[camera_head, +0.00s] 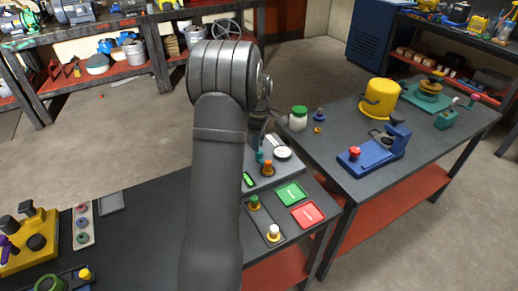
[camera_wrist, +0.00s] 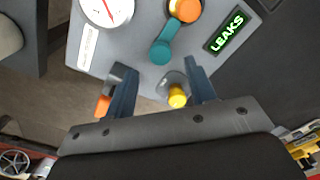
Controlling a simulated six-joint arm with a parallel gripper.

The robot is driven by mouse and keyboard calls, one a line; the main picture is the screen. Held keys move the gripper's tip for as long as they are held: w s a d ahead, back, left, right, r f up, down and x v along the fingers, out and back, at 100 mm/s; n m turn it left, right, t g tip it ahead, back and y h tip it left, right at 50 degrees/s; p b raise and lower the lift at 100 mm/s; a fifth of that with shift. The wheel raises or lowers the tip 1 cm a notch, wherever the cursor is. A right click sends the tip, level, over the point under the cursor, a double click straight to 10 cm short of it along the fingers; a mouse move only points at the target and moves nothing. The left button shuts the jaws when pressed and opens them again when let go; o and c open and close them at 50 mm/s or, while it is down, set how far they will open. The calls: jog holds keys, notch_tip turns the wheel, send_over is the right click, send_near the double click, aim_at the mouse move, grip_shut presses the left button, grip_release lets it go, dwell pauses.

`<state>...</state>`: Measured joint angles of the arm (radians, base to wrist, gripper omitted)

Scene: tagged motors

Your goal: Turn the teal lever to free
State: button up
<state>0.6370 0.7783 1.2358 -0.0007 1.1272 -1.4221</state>
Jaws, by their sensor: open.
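The teal lever (camera_wrist: 165,46) sits on a grey panel (camera_wrist: 143,22) beside a round orange cap (camera_wrist: 185,10). In the wrist view it slants down and left from the cap to a rounded end. My gripper (camera_wrist: 160,66) is open, its two dark blue fingers apart and nothing held. The lever's end appears in the gap just beyond the fingertips; I cannot tell whether they touch. In the head view my arm hides most of the gripper, and a small part of the lever (camera_head: 259,157) shows beside the orange cap (camera_head: 267,168).
The panel carries a white gauge (camera_wrist: 107,9) and a green-lit display reading LEAKS (camera_wrist: 226,31). A yellow knob (camera_wrist: 177,96) and an orange part (camera_wrist: 102,106) lie near the fingers. Green (camera_head: 291,194) and red (camera_head: 307,214) pads are on the bench in front.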

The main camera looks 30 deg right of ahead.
aim_at(261, 158)
jog(key=shift+f, duration=2.25)
jog(key=shift+c, duration=0.2)
jog(key=c, duration=0.9)
